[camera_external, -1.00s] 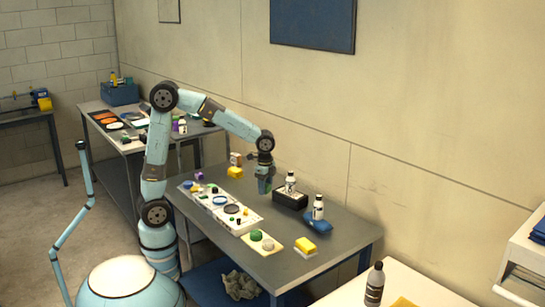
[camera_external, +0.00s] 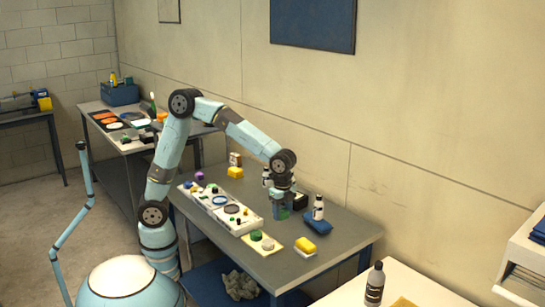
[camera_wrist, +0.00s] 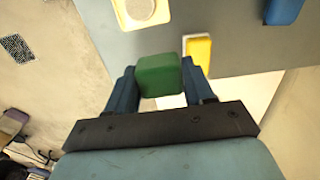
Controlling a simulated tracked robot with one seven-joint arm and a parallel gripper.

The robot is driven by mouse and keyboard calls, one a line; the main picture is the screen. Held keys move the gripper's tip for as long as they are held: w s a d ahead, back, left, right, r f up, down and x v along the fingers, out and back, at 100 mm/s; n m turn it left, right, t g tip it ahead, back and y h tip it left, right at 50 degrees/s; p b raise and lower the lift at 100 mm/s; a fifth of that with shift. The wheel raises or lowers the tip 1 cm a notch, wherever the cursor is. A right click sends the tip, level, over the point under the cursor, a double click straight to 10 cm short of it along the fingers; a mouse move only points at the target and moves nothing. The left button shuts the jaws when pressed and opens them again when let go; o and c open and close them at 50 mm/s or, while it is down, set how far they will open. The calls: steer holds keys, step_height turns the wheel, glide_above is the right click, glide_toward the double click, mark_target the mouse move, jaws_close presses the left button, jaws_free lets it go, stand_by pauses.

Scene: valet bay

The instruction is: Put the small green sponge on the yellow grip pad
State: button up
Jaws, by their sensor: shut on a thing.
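My gripper (camera_external: 281,211) is shut on the small green sponge (camera_wrist: 158,75), which sits between the two fingers in the wrist view. In the external view my gripper is above the grey table, in front of the black box and bottles. A pale yellow pad (camera_external: 270,249) lies near the table's front edge, below and left of my gripper, with a green round thing and a pale disc on it. In the wrist view a pale yellow pad (camera_wrist: 121,13) with a grey disc shows at the top, apart from the held sponge.
A yellow block (camera_external: 306,244) lies on a white piece right of the pad. A white bottle (camera_external: 318,208) stands by a blue cloth (camera_external: 318,226). A long white tray (camera_external: 220,219) with several small items lies left. The black box (camera_external: 300,201) is partly hidden behind my gripper.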

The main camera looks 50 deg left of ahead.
steer(key=w+d+f, duration=0.2)
steer(key=w+d, duration=0.1)
steer(key=w, duration=0.1)
glide_above(306, 243)
steer(key=a, duration=0.1)
steer(key=f, duration=0.4)
steer(key=shift+s+f, duration=0.3)
steer(key=shift+s, duration=0.05)
steer(key=shift+w+d+f, duration=0.2)
steer(key=shift+w+f, duration=0.05)
steer(key=shift+f, duration=0.15)
steer(key=shift+w+d+f, duration=0.2)
steer(key=shift+f, duration=1.65)
steer(key=shift+f, duration=0.15)
steer(key=o, duration=1)
